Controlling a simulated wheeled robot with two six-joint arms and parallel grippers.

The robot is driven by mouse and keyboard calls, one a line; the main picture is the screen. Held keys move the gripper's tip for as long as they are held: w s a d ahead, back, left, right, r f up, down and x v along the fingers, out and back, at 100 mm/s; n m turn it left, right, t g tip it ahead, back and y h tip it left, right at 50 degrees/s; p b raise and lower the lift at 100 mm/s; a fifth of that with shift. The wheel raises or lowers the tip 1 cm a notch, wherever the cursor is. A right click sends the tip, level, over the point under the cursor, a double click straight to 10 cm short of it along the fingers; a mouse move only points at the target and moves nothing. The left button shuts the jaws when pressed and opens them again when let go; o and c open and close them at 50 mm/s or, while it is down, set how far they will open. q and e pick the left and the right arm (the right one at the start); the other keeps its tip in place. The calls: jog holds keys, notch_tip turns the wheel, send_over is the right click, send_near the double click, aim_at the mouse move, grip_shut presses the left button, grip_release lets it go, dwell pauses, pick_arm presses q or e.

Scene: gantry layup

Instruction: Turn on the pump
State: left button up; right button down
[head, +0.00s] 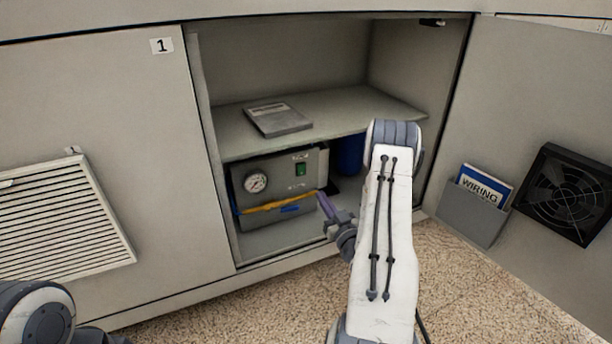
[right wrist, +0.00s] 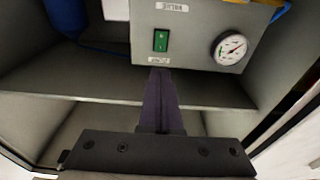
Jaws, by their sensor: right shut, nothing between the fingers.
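The pump is a grey box (head: 278,212) on the lower level of the open cabinet, with a round white gauge (head: 256,181) and a green rocker switch (head: 301,169). In the right wrist view the pump's face (right wrist: 190,48) appears upside down, with the green switch (right wrist: 161,41) left of the gauge (right wrist: 229,48). My right gripper (head: 321,196) is shut and empty, in front of the pump to the lower right of the switch. In the right wrist view its fingertips (right wrist: 160,73) sit just below the switch in the picture; I cannot tell whether they touch the box.
A shelf (head: 340,116) above the pump holds a flat grey item (head: 277,119). A blue cylinder (head: 349,155) stands right of the pump. The open door (head: 540,110) at the right carries a wiring pocket (head: 470,215) and a black fan (head: 567,195). A yellow-orange tube (head: 272,204) crosses the pump front.

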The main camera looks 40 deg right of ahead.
aim_at(302, 167)
jog(key=b+x, duration=0.5)
jog(key=x, duration=0.6)
jog(key=shift+f, duration=0.15)
jog(key=shift+w+d, duration=0.15)
jog(key=shift+w, duration=0.25)
